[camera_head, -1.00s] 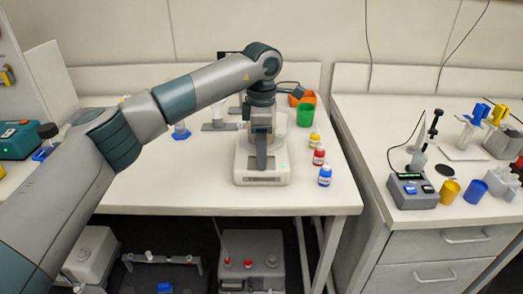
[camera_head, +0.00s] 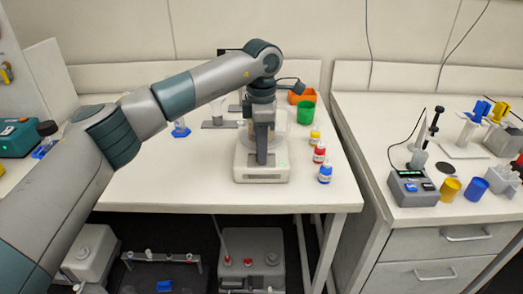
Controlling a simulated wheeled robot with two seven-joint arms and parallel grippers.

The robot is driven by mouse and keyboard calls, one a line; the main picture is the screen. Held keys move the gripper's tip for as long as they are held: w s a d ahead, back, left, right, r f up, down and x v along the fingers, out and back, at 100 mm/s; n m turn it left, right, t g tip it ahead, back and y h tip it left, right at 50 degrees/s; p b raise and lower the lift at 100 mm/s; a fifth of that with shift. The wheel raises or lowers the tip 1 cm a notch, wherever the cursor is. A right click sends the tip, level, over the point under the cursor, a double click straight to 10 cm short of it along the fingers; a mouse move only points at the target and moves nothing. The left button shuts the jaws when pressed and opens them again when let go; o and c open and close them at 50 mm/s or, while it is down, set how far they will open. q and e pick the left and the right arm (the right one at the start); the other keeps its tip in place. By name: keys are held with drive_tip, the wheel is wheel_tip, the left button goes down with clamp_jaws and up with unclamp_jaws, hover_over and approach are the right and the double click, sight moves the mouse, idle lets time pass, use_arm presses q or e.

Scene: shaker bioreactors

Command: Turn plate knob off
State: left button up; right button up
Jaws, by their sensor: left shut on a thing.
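The white plate device (camera_head: 245,171) stands near the front edge of the left table, with a dark display strip on its front and a small green light at its right. My left gripper (camera_head: 262,160) points straight down over the front of the plate, its fingers low against the top of its housing. It is shut, apparently on the plate knob, which is hidden by the fingers. A clear glass vessel on the plate shows partly behind the gripper. My right gripper is not in view.
A green cup (camera_head: 306,113) and an orange bin (camera_head: 301,97) are behind. A gap separates the right bench.

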use_arm(q)
drive_tip(key=n+b, duration=0.1)
drive_tip(key=n, duration=0.1)
drive_tip(key=shift+n, duration=0.3)
drive_tip(key=n+b, duration=0.1)
drive_tip(key=n, duration=0.1)
drive_tip(key=shift+n+b, duration=0.4)
drive_tip(key=shift+n, duration=0.4)
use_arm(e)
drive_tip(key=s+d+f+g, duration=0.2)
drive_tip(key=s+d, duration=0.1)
use_arm(q)
drive_tip(key=shift+n+b, duration=0.4)
drive_tip(key=shift+n, duration=0.1)
drive_tip(key=n+b, duration=0.3)
drive_tip(key=n, duration=0.4)
drive_tip(key=shift+n, duration=0.4)
drive_tip(key=shift+r+n+b, duration=0.1)
drive_tip(key=shift+n+b, duration=0.2)
drive_tip(key=shift+n, duration=0.8)
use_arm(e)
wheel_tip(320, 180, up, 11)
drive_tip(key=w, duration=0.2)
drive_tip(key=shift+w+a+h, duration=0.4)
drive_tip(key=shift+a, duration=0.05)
use_arm(q)
drive_tip(key=o, duration=1.1)
drive_tip(key=shift+c, duration=0.2)
